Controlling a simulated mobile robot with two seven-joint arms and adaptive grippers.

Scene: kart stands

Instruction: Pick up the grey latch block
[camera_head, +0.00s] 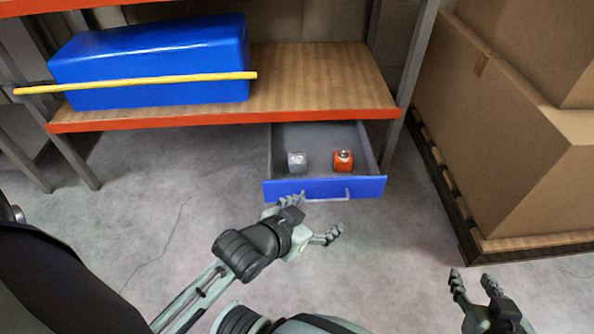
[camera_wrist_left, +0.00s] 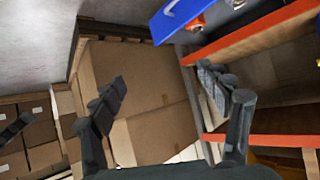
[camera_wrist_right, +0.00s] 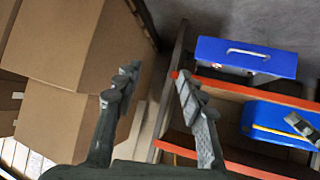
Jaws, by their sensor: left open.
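The grey latch block (camera_head: 297,162) sits in the open drawer (camera_head: 325,188) under the shelf, on the left side of the drawer floor. An orange block (camera_head: 343,161) sits to its right, apart from it. My left gripper (camera_head: 317,217) is open and empty, just in front of the blue drawer front near its handle, short of the block. In the left wrist view its fingers (camera_wrist_left: 160,80) are spread, and the drawer (camera_wrist_left: 178,18) shows at the top. My right gripper (camera_head: 472,277) is open and empty, low at the right, far from the drawer; its spread fingers show in the right wrist view (camera_wrist_right: 157,75).
A blue case (camera_head: 150,65) lies on the orange-edged shelf (camera_head: 320,80) with a yellow bar (camera_head: 135,83) across its front. Large cardboard boxes (camera_head: 490,130) stand on a pallet at the right. The floor (camera_head: 390,240) between drawer and pallet is clear.

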